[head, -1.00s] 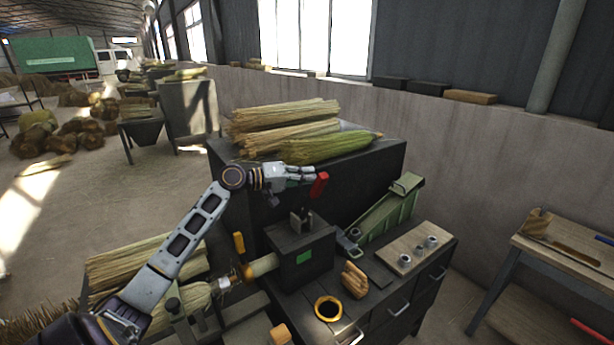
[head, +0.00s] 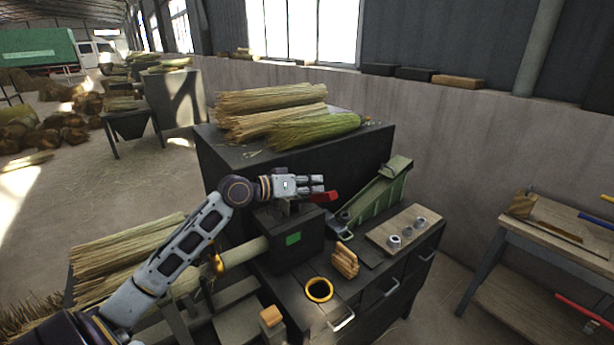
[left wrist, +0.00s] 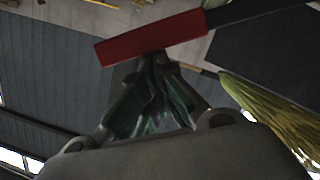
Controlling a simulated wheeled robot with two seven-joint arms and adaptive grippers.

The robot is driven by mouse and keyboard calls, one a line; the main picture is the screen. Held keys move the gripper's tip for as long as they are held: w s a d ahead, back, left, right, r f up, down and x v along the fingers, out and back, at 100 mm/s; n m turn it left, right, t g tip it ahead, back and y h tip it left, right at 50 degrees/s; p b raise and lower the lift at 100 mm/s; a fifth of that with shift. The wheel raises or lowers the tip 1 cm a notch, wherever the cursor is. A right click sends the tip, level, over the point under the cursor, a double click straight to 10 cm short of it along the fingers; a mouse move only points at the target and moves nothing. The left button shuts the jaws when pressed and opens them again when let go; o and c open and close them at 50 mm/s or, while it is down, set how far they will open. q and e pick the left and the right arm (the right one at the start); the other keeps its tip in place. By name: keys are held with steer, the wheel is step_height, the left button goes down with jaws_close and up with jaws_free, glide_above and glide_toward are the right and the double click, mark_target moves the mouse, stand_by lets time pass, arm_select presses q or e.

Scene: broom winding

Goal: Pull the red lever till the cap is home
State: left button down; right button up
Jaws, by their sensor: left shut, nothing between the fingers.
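The red lever handle (head: 327,197) sticks out to the right, low over the dark press block (head: 290,243) with a green patch. My left gripper (head: 322,184) is shut and empty just above it; the fingertips overlap the handle's near end. In the left wrist view the red handle (left wrist: 150,40) lies across, just past the closed fingertips (left wrist: 158,68); I cannot tell whether they touch. A pale cylinder (head: 243,253) runs into the block's left side. I cannot make out the cap for certain. My right gripper is not in view.
A yellow-rimmed hole (head: 319,290), a small wooden bundle (head: 345,260) and a board with metal rings (head: 405,237) are on the bench. A green tool (head: 378,192) stands behind. Straw bundles (head: 270,105) lie on the dark cabinet. A side table (head: 560,240) stands at right.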

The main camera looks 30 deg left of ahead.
mark_target(321, 199)
arm_select(q)
steer(key=shift+m, duration=0.3)
steer(key=shift+s+d+f, duration=0.3)
steer(key=shift+d+f, duration=0.35)
steer(key=shift+f, duration=0.2)
steer(key=shift+s+d+f, duration=0.3)
steer(key=shift+d+f, duration=0.3)
steer(key=shift+f, duration=0.25)
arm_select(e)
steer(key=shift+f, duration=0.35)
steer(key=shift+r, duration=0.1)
